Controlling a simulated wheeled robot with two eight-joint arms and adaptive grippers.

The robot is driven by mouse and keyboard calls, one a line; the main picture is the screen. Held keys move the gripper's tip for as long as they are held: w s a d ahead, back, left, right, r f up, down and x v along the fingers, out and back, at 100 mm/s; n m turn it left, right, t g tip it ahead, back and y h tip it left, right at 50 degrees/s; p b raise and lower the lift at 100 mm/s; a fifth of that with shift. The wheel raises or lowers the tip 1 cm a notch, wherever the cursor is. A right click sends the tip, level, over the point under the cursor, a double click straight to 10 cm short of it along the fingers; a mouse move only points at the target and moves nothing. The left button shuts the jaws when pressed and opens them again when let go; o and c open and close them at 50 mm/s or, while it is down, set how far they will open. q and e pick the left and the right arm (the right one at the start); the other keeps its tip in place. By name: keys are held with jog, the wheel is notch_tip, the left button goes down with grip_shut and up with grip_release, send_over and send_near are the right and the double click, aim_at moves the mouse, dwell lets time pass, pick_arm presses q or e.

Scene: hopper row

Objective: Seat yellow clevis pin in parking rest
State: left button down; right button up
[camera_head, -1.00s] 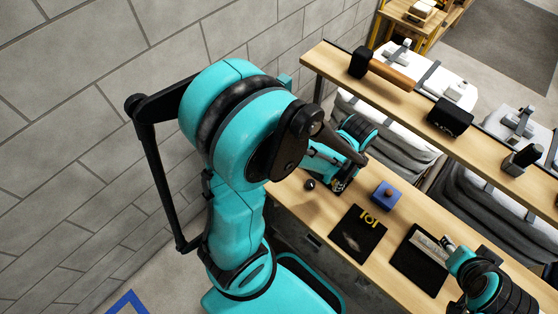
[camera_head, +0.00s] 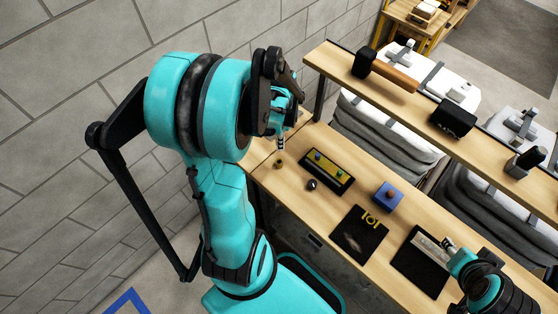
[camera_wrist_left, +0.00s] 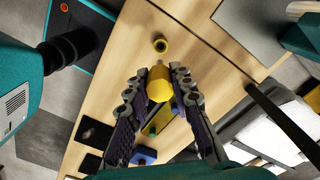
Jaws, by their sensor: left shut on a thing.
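In the left wrist view, the two dark fingers (camera_wrist_left: 158,78) are shut on the yellow clevis pin (camera_wrist_left: 160,86).
A black tray with a yellow panel and small pegs (camera_head: 326,170) lies right of the ring. A dark ball (camera_head: 311,184), a blue block (camera_head: 388,197) and a black mat (camera_head: 358,234) are further right. A raised shelf (camera_head: 410,98) runs along the back.

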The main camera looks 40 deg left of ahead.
pick_arm(q)
jog(key=shift+a, duration=0.25)
jog(key=shift+f, duration=0.1)
notch_tip(320, 180, down, 5)
jog(key=b, duration=0.5)
jog(key=shift+f, duration=0.2)
dwell(0.9)
jog(key=shift+f+b, duration=0.1)
jog(key=shift+b, duration=0.2)
jog(key=shift+f+b, duration=1.3)
jog(key=shift+f, duration=0.1)
jog(key=shift+f, duration=0.1)
